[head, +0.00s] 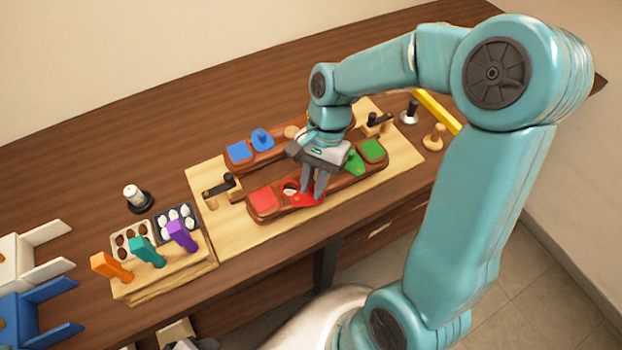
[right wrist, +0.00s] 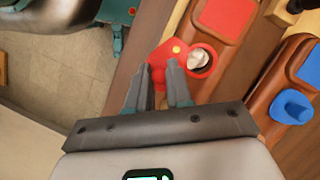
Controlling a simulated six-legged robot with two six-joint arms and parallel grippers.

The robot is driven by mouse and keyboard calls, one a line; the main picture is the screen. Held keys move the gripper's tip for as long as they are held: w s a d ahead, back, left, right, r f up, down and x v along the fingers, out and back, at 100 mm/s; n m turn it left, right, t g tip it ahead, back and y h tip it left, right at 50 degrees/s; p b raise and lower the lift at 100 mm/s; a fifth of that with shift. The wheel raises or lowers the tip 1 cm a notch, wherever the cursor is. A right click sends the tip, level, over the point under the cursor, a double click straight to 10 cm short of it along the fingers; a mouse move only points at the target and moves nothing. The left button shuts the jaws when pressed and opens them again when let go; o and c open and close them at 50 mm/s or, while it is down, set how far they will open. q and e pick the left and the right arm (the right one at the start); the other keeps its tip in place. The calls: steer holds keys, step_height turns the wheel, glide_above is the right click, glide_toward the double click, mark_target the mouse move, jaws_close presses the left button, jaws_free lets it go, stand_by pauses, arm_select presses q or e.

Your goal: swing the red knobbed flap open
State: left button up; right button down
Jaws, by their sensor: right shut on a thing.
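The red knobbed flap (head: 306,200) is on the front brown saddle-shaped block (head: 332,191), turned aside from a round opening (head: 290,187). A pale rounded thing sits in that opening. In the right wrist view the flap (right wrist: 158,62) hangs out past the block's edge, with a yellow pin (right wrist: 176,49) beside the opening (right wrist: 203,60). My right gripper (head: 311,196) reaches down over the flap and is shut on it; its fingertips (right wrist: 162,70) hide the knob. My left gripper is not in view.
The block also has a red square pad (head: 263,200), a green flap (head: 354,163) and a green pad (head: 372,150). Behind it is another block with a blue pad (head: 239,152) and blue flap (head: 262,139). Black-handled clamps (head: 221,186) stand nearby. Colored-handled tools (head: 146,252) stand left.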

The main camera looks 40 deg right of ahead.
steer(key=shift+s+m, duration=0.2)
steer(key=shift+m, duration=0.3)
steer(key=c, duration=1)
jaws_free()
steer(key=shift+c, duration=0.2)
steer(key=shift+d, duration=0.1)
steer(key=shift+r, duration=0.1)
steer(key=v, duration=1.6)
steer(key=shift+s+p, duration=0.3)
steer(key=shift+p, duration=0.15)
steer(key=shift+d, duration=0.15)
